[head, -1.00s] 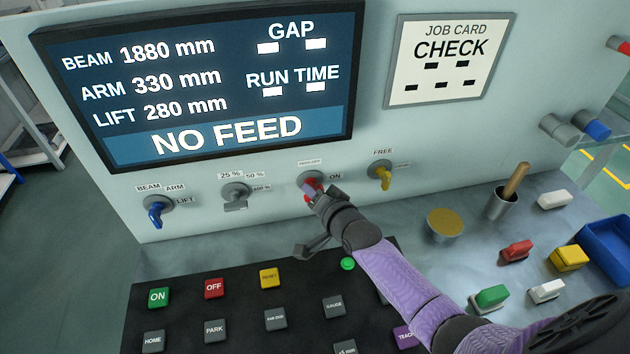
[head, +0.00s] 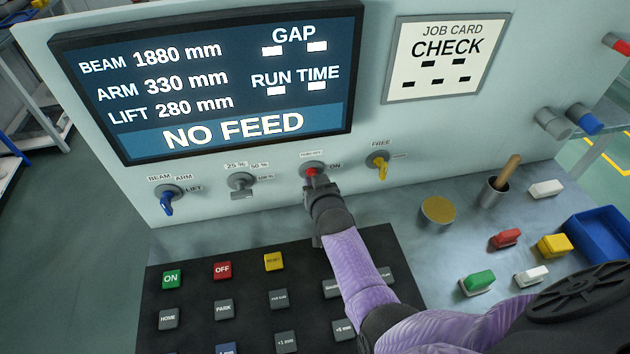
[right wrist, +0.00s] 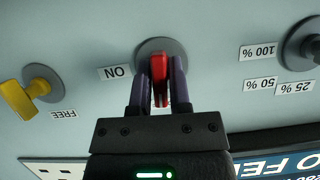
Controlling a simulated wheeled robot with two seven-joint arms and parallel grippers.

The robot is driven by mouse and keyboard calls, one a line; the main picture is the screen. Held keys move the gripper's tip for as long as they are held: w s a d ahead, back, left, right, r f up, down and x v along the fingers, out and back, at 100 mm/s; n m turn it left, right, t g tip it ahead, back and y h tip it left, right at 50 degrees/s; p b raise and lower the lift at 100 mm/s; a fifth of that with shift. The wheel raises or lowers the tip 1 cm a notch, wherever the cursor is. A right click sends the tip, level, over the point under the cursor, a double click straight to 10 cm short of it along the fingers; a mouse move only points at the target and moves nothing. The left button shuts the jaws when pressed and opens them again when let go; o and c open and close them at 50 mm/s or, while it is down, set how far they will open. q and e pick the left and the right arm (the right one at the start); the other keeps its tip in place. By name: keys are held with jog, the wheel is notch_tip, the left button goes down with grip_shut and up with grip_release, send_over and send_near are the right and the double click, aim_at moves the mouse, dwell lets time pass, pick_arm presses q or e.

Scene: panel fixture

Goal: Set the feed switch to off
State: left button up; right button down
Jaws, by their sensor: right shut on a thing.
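The feed switch is a red handle (head: 312,171) on a grey round base, third along the row of panel switches. A label reading ON is to its right; the small label above it is too blurred to read surely. My right gripper (head: 317,185) reaches it from below and is shut on the red handle. In the right wrist view, which is upside down, the red handle (right wrist: 159,80) stands between the two dark fingers of my right gripper (right wrist: 160,75). The screen (head: 210,75) reads NO FEED. My left gripper is not in view.
A blue switch (head: 167,203) and a grey switch (head: 241,184) are to the left, a yellow switch (head: 381,168) to the right. A black button board (head: 250,305) lies below my right arm.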

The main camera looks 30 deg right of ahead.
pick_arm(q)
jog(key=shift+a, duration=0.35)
pick_arm(e)
jog(key=shift+n, duration=0.3)
jog(key=c, duration=0.7)
grip_release()
jog(key=shift+c, duration=0.2)
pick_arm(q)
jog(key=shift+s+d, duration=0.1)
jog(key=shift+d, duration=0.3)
pick_arm(e)
jog(key=shift+o, duration=0.5)
